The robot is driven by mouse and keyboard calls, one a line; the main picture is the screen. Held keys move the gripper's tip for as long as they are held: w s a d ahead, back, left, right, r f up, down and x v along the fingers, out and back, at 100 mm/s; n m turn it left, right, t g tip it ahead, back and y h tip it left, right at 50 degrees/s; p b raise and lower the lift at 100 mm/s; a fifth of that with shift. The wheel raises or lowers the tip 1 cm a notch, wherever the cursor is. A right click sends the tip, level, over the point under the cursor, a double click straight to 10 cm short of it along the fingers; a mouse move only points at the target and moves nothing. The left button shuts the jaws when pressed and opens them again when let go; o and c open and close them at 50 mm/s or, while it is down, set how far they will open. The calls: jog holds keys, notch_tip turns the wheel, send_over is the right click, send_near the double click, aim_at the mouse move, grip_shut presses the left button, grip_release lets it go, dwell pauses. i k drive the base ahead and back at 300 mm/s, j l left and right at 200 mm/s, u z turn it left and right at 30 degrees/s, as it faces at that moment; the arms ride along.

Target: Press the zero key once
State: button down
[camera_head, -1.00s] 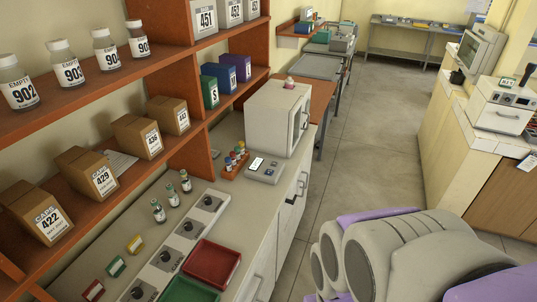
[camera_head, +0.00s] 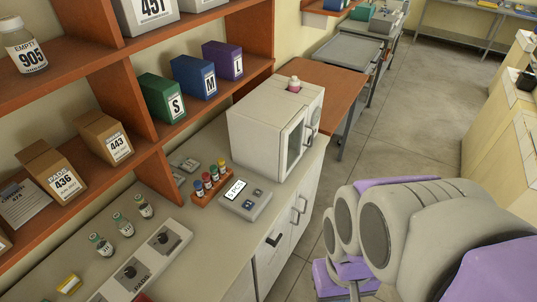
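A small grey counting scale (camera_head: 235,204) sits on the counter, in front of the white incubator-like box. Its white display (camera_head: 235,189) appears to read "5 PCS". Dark keys (camera_head: 254,196) show on its right part; their labels are too small to read, so I cannot tell which is the zero key. My grey and purple arm fills the lower right, beside the counter and apart from the scale. I cannot make out my gripper's fingers in this view.
A rack of colour-capped vials (camera_head: 212,184) stands left of the scale. The white box (camera_head: 270,128) is behind it, with a small bottle (camera_head: 294,84) on top. Several small vials and a dial panel (camera_head: 150,262) are nearer. Floor (camera_head: 405,140) is clear to the right.

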aim_at(257, 192)
jog(key=i+l, duration=0.35)
jog(key=i+l+u, duration=0.15)
jog(key=i+l, duration=0.25)
jog(key=l, duration=0.15)
